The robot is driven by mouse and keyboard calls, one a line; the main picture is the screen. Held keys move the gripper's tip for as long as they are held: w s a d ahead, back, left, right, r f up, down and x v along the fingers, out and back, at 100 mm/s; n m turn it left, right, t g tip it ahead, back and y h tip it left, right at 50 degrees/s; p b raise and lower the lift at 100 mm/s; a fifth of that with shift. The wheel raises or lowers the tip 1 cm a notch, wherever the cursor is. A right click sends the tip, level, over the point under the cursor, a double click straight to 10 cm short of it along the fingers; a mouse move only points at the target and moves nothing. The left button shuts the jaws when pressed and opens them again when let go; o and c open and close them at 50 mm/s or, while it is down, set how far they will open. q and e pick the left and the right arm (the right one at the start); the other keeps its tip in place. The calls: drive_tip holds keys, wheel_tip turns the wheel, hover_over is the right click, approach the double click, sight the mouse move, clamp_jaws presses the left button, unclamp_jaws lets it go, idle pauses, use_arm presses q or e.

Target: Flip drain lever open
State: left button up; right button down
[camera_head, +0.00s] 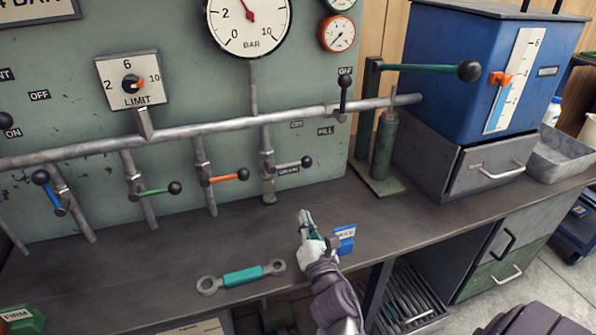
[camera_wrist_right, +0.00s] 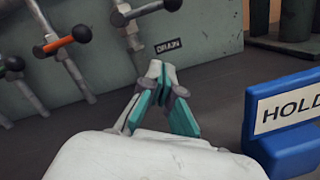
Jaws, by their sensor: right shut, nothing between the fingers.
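The drain lever (camera_head: 292,164) is a grey handle with a black ball knob on the rightmost lower pipe. It points to the right, roughly level, just above the small DRAIN label (camera_head: 289,171). In the right wrist view the lever (camera_wrist_right: 146,10) shows at the top, with its knob partly cut by the edge. My right gripper (camera_head: 304,215) is shut and empty. It is over the bench, below and in front of the lever, apart from it. In the right wrist view its fingertips (camera_wrist_right: 155,68) meet below the DRAIN label. My left gripper is not in view.
Orange (camera_head: 229,177), green (camera_head: 159,190) and blue (camera_head: 51,194) levers stand to the left. A blue HOLD block (camera_head: 345,238) is close right of my gripper. A teal-gripped wrench (camera_head: 242,275) lies on the bench. A hand pump (camera_head: 385,145) stands behind, right.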

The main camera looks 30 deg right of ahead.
sight(289, 164)
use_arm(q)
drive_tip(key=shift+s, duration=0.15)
use_arm(e)
drive_tip(key=shift+s+a+r, duration=0.1)
drive_tip(key=shift+s+r, duration=0.05)
drive_tip(key=x, duration=1)
drive_tip(key=shift+b, duration=0.3)
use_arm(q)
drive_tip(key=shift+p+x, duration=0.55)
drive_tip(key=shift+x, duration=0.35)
use_arm(e)
drive_tip(key=d+r, duration=0.2)
drive_tip(key=r, duration=0.1)
drive_tip(key=shift+d+r, duration=0.1)
drive_tip(key=shift+r, duration=0.05)
drive_tip(key=shift+d+r, duration=0.1)
